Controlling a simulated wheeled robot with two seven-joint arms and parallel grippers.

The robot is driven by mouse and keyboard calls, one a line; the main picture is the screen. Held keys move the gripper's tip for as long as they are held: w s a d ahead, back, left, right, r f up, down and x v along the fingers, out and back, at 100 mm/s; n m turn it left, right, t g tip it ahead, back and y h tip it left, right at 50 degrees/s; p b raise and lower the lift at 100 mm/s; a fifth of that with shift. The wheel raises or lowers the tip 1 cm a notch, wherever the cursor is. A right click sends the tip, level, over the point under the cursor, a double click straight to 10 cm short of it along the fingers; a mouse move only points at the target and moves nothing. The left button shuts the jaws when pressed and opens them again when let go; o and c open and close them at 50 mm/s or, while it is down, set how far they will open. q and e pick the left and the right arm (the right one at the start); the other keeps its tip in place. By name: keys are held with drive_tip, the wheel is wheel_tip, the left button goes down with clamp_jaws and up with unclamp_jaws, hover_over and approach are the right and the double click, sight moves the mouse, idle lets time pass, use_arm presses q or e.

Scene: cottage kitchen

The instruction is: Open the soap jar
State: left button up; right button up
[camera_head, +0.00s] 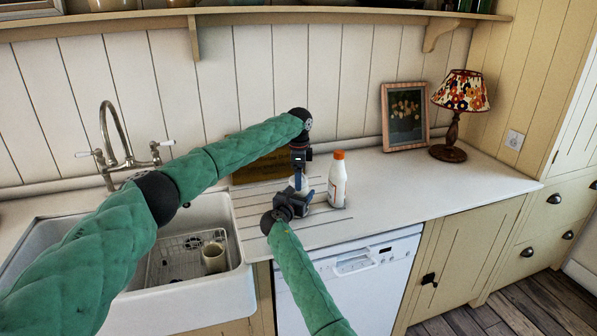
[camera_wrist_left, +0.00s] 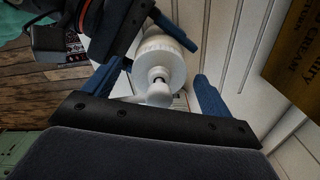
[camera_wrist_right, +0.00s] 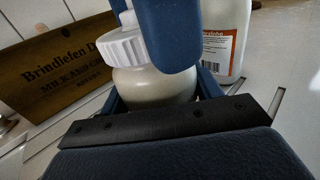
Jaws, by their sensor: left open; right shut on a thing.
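The soap jar (camera_head: 299,184) stands upright on the counter, with a cream body (camera_wrist_right: 150,87) and a white ribbed lid (camera_wrist_right: 124,48) with a pump spout (camera_wrist_left: 155,95). My right gripper (camera_head: 297,200) is shut on the jar's body, low down from the front. My left gripper (camera_head: 298,172) points down from above and is open. Its blue fingers lie on either side of the white lid in the left wrist view (camera_wrist_left: 158,78); I cannot tell whether they touch it. One blue finger hides part of the lid in the right wrist view.
A white bottle with an orange cap (camera_head: 338,180) stands close right of the jar. A wooden sign (camera_head: 262,168) leans behind. A sink (camera_head: 190,295) holding a mug (camera_head: 214,258) is at left. A picture frame (camera_head: 404,116) and lamp (camera_head: 460,95) stand at right; the counter before them is clear.

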use_arm(q)
drive_tip(key=c, duration=1.2)
drive_tip(key=shift+r, duration=0.15)
drive_tip(key=shift+r, duration=0.35)
drive_tip(key=shift+r, duration=0.6)
drive_tip(key=shift+r, duration=2)
use_arm(e)
drive_tip(key=o, duration=1.5)
drive_tip(key=shift+c, duration=0.2)
